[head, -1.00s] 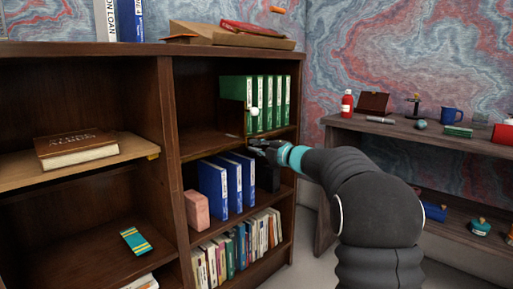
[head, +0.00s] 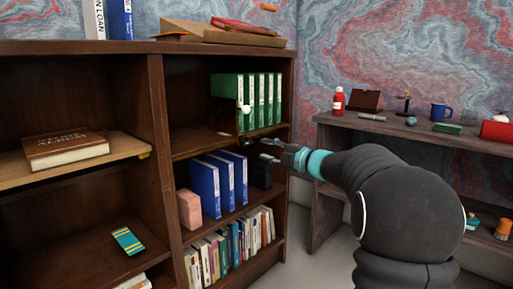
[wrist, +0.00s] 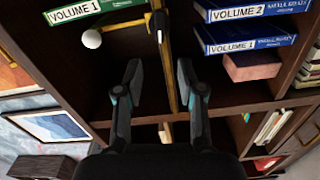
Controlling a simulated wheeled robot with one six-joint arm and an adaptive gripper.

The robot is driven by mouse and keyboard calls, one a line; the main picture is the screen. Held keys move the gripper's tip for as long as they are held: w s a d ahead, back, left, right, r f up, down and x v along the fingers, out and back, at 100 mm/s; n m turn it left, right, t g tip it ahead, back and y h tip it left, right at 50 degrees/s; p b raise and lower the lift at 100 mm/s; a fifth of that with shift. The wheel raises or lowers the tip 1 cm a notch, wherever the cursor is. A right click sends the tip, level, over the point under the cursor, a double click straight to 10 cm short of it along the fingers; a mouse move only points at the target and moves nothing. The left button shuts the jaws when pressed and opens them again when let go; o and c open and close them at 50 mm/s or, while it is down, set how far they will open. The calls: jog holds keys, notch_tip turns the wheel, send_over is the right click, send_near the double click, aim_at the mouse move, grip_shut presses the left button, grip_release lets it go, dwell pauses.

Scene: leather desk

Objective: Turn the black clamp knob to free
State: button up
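A small black knob (wrist: 158,19) with a white mark sits at the light front edge of a shelf board in the wrist view, at the top centre. It is too small and dark to make out clearly in the head view. My gripper (wrist: 158,68) is open and empty, its two dark fingers spread either side of that shelf edge in the picture. The knob appears beyond the fingertips, apart from them. In the head view my gripper (head: 265,149) is in front of the right bay, just below the green binders' shelf.
Green binders (head: 262,100) and a white ball (head: 245,109) are on the upper right shelf. Blue binders (head: 206,187) and a pink block (head: 189,209) stand on the shelf below. A side shelf (head: 350,123) with small objects is at right.

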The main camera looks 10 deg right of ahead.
jog(key=v, duration=0.3)
jog(key=shift+s+d, duration=0.1)
jog(key=shift+s, duration=0.1)
